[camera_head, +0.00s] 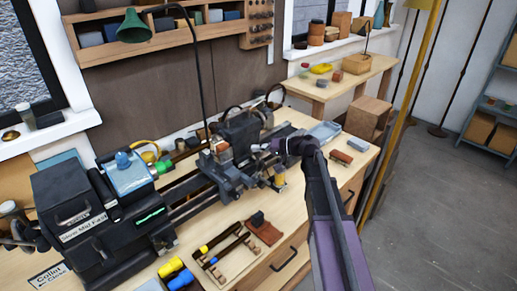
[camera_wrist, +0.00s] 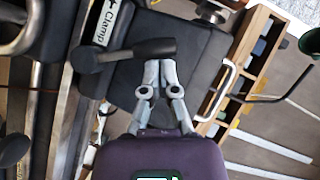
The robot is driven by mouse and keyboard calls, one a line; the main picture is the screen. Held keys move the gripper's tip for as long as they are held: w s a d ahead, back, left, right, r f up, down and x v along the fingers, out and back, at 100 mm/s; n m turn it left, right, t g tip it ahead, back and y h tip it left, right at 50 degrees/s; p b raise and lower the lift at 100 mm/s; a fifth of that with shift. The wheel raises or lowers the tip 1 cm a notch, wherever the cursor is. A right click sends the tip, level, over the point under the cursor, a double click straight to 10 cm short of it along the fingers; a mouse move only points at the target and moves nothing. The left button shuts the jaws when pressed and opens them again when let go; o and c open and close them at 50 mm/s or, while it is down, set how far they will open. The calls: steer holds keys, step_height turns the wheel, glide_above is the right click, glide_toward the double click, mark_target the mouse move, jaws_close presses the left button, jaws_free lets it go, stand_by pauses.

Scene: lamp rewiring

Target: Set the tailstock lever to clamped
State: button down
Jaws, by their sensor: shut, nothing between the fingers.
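The tailstock lever (camera_wrist: 130,51) is a dark handle with a thick rounded end, lying roughly crosswise in the wrist view. Its pivot knob sits at the left, beside a white label (camera_wrist: 107,22) reading "Clamp" with an arrow. My gripper (camera_wrist: 160,66) has its grey fingers shut and empty, with the tips right by the lever's thick end; I cannot tell whether they touch it. In the head view my gripper (camera_head: 262,147) is at the right side of the dark tailstock (camera_head: 240,131) on the lathe. The lever is too small to make out there.
The lathe headstock (camera_head: 75,210) stands at the left of the wooden bench. A tool rack (camera_head: 222,255) and a brown block (camera_head: 264,228) lie in front of the lathe. A grey tray (camera_head: 325,132) is behind my wrist.

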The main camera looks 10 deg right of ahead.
steer(key=shift+d+r, duration=0.1)
steer(key=w+r+p+v, duration=0.1)
steer(key=p+v, duration=0.3)
steer(key=v, duration=0.8)
steer(key=shift+w+d+r+p, duration=0.35)
steer(key=shift+w+d+p, duration=0.05)
steer(key=shift+w+d, duration=0.1)
